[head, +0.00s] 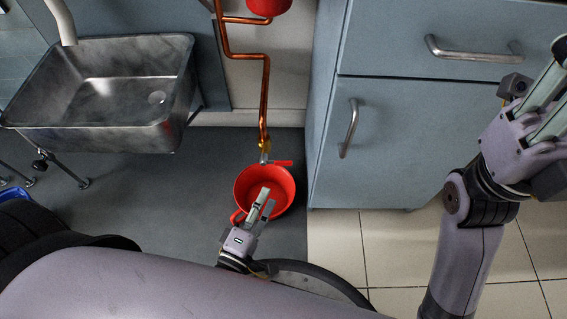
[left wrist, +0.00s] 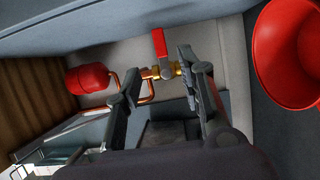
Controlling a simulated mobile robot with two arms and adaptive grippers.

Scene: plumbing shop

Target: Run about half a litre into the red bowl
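The red bowl (head: 282,190) is under the tap on the dark floor, its handle at the lower left. It also shows at the right edge of the left wrist view (left wrist: 288,52). No water can be made out in it. The brass tap (head: 265,148) ends the copper pipe and has a red lever (head: 283,163). In the left wrist view the tap (left wrist: 165,72) appears between my fingertips, its lever (left wrist: 160,45) pointing up. My left gripper (head: 268,199) is open and empty, overlapping the bowl's near side. My right gripper (head: 553,80) is open and empty at the right.
A steel sink (head: 95,110) is at the left. A blue-grey cabinet (head: 400,150) stands right of the tap, with a drawer handle and a door handle sticking out. A red vessel (head: 268,6) is on the pipework above. The tiled floor (head: 410,250) at the lower right is clear.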

